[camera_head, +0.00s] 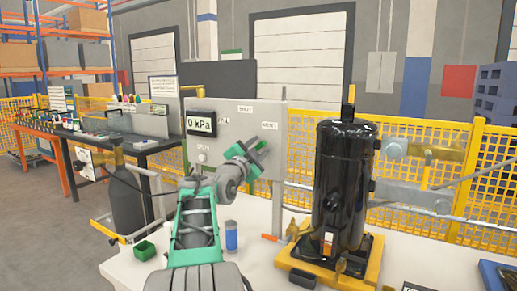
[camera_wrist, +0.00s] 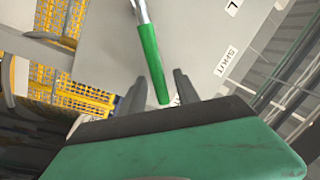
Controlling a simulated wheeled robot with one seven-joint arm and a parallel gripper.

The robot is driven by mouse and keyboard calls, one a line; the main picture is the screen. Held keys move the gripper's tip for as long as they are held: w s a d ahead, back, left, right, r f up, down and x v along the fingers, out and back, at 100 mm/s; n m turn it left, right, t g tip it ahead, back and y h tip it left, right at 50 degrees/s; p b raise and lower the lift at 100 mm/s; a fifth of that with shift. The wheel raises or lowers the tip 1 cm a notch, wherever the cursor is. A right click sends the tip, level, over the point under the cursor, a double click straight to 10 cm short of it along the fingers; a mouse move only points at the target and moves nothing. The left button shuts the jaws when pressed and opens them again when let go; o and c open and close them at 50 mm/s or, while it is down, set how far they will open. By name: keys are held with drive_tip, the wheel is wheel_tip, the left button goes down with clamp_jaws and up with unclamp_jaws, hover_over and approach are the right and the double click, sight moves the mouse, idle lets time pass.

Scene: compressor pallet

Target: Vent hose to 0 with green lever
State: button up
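The grey panel (camera_head: 232,112) stands behind the white bench in the head view. Its display (camera_head: 201,124) reads 0 kPa. The green lever (camera_wrist: 151,60) shows in the wrist view with a silver shank at the top and its green grip pointing down between my fingers. My gripper (camera_wrist: 160,92) is open, with one dark finger on each side of the grip and visible gaps. In the head view my gripper (camera_head: 262,146) is in front of the panel's right part, by the VENT label (camera_head: 269,126), and hides the lever. I cannot make out the hose.
A black compressor (camera_head: 342,190) stands on a yellow pallet (camera_head: 368,262) right of my arm. A blue canister (camera_head: 231,238) and a green box (camera_head: 145,250) are on the bench. A dark gas cylinder (camera_head: 126,200) is at left. Yellow fencing (camera_head: 497,160) runs behind.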

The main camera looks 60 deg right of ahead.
drive_tip(key=a+f, duration=0.1)
drive_tip(key=a, duration=0.6)
drive_tip(key=shift+s+a, duration=0.2)
